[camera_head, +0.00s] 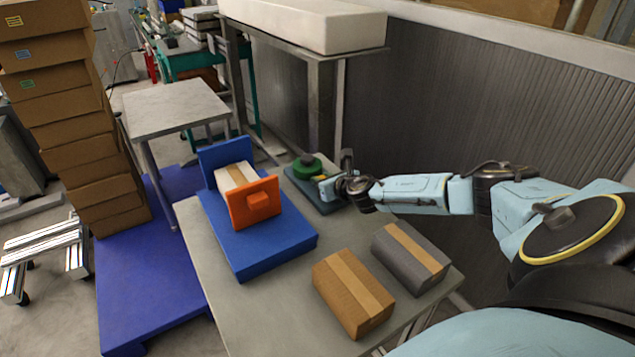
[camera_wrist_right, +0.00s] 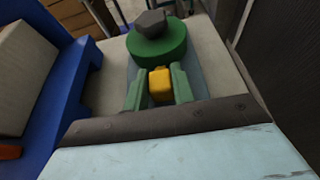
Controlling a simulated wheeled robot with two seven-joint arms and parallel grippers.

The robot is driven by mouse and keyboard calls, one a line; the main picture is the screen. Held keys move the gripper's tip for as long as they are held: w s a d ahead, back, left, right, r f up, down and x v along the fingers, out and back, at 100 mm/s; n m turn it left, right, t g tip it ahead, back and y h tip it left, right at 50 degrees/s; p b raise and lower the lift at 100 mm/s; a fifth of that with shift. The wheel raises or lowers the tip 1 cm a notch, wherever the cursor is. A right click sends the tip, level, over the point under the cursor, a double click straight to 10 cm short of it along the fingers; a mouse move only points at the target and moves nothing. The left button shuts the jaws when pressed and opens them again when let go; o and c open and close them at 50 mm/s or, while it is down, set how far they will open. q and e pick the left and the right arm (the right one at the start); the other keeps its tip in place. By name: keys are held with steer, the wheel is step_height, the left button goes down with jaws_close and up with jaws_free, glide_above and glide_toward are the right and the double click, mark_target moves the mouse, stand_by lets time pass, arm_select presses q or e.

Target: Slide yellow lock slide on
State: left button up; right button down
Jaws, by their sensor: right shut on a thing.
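The yellow lock slide (camera_wrist_right: 160,84) is a small yellow block in the right wrist view, between two green upright pieces. My right gripper (camera_head: 326,184) is shut on it, low over the near right side of a dark blue-grey base (camera_head: 325,208). In the wrist view the slide is just in front of a round green part (camera_wrist_right: 157,47) with a dark grey faceted knob (camera_wrist_right: 151,23) on top. The green part also shows in the head view (camera_head: 303,171). The gripper hides the slide in the head view, and its exact fit with the base cannot be told. My left gripper is not in view.
A blue stand (camera_head: 285,247) with an orange plate (camera_head: 255,203) and a pale box (camera_head: 232,178) is left of the base. A brown box (camera_head: 352,292) and a grey box (camera_head: 410,258) lie at the table's front right. A wall panel (camera_head: 480,115) runs behind my arm.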

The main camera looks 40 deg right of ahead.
steer(key=c, duration=1.2)
jaws_free()
steer(key=shift+w, duration=0.1)
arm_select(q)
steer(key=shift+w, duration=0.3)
arm_select(e)
steer(key=shift+o, duration=0.2)
steer(key=shift+r, duration=0.1)
steer(key=shift+s+r, duration=0.1)
steer(key=shift+s, duration=0.25)
steer(key=p+v, duration=0.2)
steer(key=v, duration=0.9)
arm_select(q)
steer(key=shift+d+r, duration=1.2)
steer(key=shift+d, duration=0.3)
arm_select(e)
steer(key=shift+v, duration=0.85)
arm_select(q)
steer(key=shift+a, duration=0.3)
